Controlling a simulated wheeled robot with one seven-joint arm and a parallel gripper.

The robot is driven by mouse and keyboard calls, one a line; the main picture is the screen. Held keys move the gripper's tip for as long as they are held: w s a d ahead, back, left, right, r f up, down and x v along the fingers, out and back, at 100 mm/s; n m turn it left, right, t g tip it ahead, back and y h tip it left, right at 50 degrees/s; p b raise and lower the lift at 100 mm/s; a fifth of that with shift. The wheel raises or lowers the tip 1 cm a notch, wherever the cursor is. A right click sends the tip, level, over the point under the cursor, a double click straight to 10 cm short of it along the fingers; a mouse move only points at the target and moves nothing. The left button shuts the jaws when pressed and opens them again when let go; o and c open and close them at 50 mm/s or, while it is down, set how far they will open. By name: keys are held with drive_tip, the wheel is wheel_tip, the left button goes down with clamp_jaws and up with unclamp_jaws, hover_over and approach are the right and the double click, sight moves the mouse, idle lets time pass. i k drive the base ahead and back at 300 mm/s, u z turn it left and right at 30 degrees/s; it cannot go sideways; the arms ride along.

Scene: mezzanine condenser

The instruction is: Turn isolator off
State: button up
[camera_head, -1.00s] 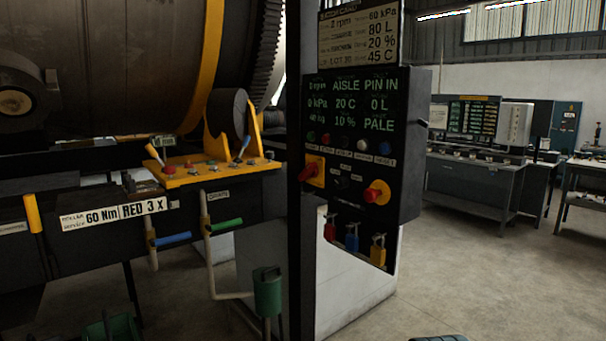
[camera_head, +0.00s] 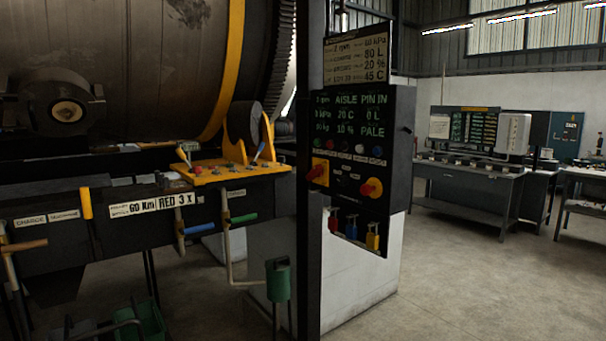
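A dark control panel (camera_head: 398,150) is fixed to a post right of the middle. Its left side carries a red rotary handle on a yellow plate (camera_head: 318,171). Lower right is a red knob with a yellow surround (camera_head: 370,188). Which of these is the isolator I cannot tell for certain, and their exact handle positions are too small to read. Red, blue and yellow padlocks (camera_head: 352,227) hang below. My gripper is not in view.
A large drum (camera_head: 130,60) with a yellow band fills the left. A yellow lever console (camera_head: 225,172) and blue and green handles stick out before the panel. A green canister (camera_head: 278,280) stands below. Benches (camera_head: 470,185) stand at the right. The floor at front right is clear.

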sight(317, 172)
drive_tip(key=u, duration=0.75)
drive_tip(key=i, duration=2.3)
drive_tip(key=z, duration=0.95)
drive_tip(key=i, duration=0.4)
drive_tip(key=z, duration=0.4)
